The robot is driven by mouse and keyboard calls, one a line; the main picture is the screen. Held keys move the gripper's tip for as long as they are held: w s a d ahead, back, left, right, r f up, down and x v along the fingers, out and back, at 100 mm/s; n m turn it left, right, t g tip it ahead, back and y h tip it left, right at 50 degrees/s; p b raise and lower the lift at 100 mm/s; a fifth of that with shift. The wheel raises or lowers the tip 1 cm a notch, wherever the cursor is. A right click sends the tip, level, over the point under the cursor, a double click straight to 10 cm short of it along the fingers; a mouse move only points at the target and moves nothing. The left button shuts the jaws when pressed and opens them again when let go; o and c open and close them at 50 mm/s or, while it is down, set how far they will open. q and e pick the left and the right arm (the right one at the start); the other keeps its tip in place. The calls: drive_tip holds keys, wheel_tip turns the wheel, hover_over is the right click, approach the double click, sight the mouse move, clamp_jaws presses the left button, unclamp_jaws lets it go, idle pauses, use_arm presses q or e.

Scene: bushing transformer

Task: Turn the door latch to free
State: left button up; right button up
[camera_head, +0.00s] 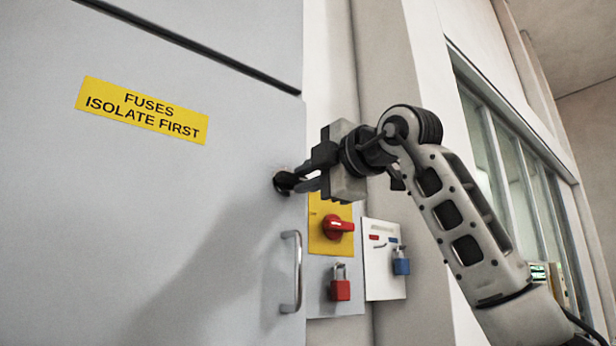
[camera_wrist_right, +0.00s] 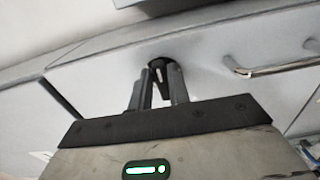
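The black door latch (camera_head: 284,183) sits near the right edge of the grey cabinet door (camera_head: 210,230). It has a dark round body, and the wrist view shows it (camera_wrist_right: 160,65) with a pale strip at its middle. My right gripper (camera_head: 300,182) is at the latch, its two dark fingers pointing at the door. In the wrist view the fingertips (camera_wrist_right: 158,75) lie at either side of the latch with a gap between them. Whether they press on it is not clear. The door looks closed. My left gripper is out of view.
A metal pull handle (camera_head: 292,272) stands out below the latch. Right of the door are a red rotary switch (camera_head: 338,227) on a yellow plate, a red padlock (camera_head: 340,286) and a blue padlock (camera_head: 401,262). A yellow fuse warning label (camera_head: 143,110) is on the door.

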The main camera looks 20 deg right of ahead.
drive_tip(key=shift+o, duration=1)
drive_tip(key=shift+s+d, duration=0.1)
drive_tip(key=shift+s, duration=0.1)
use_arm(q)
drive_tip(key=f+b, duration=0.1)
drive_tip(key=b, duration=0.2)
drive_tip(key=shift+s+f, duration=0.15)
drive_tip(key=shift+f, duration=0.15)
use_arm(e)
drive_tip(key=v, duration=1.5)
drive_tip(key=shift+s, duration=0.25)
drive_tip(key=shift+d, duration=0.1)
